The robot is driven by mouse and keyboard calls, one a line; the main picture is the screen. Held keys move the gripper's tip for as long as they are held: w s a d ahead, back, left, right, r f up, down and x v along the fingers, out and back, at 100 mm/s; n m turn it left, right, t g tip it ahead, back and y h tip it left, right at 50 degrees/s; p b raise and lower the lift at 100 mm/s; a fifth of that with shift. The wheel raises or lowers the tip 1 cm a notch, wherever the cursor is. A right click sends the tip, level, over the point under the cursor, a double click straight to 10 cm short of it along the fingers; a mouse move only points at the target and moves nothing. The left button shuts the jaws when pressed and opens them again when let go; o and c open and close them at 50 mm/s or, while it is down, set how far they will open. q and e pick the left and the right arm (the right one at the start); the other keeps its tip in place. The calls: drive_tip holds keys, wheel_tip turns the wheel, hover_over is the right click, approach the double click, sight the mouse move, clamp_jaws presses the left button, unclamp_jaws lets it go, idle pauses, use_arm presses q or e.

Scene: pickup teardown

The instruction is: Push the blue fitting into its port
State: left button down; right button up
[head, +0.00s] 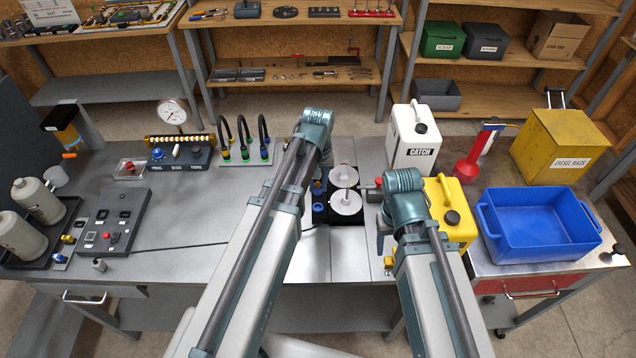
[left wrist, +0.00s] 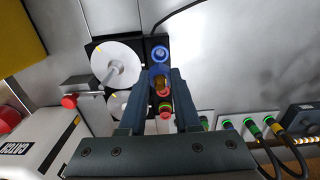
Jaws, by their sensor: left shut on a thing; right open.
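A dark block (left wrist: 157,43) carries two white discs, with a column of coloured fittings along one side. My left gripper (left wrist: 161,76) is shut on a blue fitting (left wrist: 159,73) with an amber body, over this column. A blue ringed port (left wrist: 160,53) shows just beyond the fingertips; I cannot tell how deep the held fitting sits.
A grey piece with a red knob (left wrist: 69,102) stands close beside the block. Black hoses with coloured ends (head: 244,152) and a gauge (head: 172,113) stand left. A white CATCH can (head: 412,143), yellow can (head: 452,215) and blue bin (head: 540,228) crowd the right.

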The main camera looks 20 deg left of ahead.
sight(318, 194)
use_arm(q)
drive_tip(key=shift+f+b, duration=2.25)
drive_tip(key=shift+f, duration=0.15)
use_arm(e)
drive_tip(key=shift+f, duration=2.4)
use_arm(q)
drive_tip(key=shift+f, duration=0.2)
use_arm(e)
drive_tip(key=shift+f, duration=0.15)
use_arm(q)
drive_tip(key=shift+f+b, duration=0.7)
drive_tip(key=shift+b, duration=0.2)
use_arm(e)
drive_tip(key=shift+f, duration=0.75)
use_arm(q)
drive_tip(key=shift+f+b, duration=0.45)
use_arm(e)
drive_tip(key=shift+f, duration=0.45)
use_arm(q)
drive_tip(key=shift+s+a+f+b, duration=0.15)
drive_tip(key=shift+s+f+b, duration=0.1)
drive_tip(key=shift+b, duration=0.1)
use_arm(e)
drive_tip(key=shift+s+f, duration=0.25)
drive_tip(key=shift+s, duration=0.1)
